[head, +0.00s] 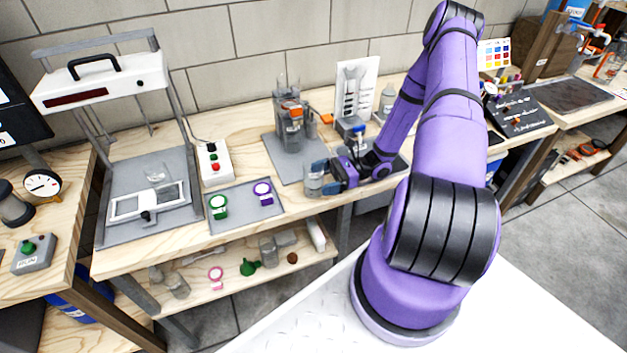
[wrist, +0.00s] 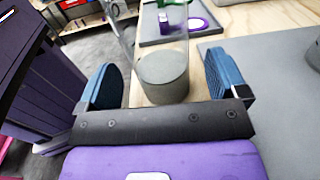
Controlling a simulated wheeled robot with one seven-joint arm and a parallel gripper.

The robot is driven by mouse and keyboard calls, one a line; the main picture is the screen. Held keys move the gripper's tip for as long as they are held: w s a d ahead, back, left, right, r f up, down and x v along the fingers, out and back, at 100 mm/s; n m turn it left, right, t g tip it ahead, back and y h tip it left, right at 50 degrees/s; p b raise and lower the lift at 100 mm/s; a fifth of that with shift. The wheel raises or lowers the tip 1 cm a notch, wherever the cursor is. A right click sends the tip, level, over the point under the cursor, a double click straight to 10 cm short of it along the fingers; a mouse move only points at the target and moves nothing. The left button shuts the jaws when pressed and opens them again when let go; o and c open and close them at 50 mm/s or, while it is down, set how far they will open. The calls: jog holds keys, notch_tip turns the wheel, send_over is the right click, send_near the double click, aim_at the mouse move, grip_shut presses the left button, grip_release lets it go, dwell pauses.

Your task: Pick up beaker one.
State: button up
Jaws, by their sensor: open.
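A clear glass beaker with grey contents in its lower part (wrist: 163,80) stands upright between my gripper's fingers in the wrist view. In the head view this beaker (head: 313,181) is at the bench's front edge, partly covered by the gripper. My gripper (wrist: 167,83) is open, with one blue finger on each side of the beaker and visible gaps to both. In the head view my gripper (head: 321,178) reaches in low from the right. I see no readable label that marks it as beaker one.
A grey tray (head: 238,222) with a green and a purple ring-shaped item lies left of the gripper. Grey apparatus (head: 291,125) stands on a mat behind the gripper. The lower shelf (head: 215,286) holds several items.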

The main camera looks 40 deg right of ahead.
aim_at(314, 172)
jog(key=shift+x, duration=1.55)
jog(key=c, duration=1.1)
jog(key=shift+r, duration=0.2)
jog(key=shift+r, duration=1.45)
jog(key=shift+s+r, duration=0.2)
jog(key=s+a+r, duration=0.1)
jog(key=s, duration=1.4)
jog(key=shift+a+r, duration=0.25)
jog(key=shift+a, duration=0.15)
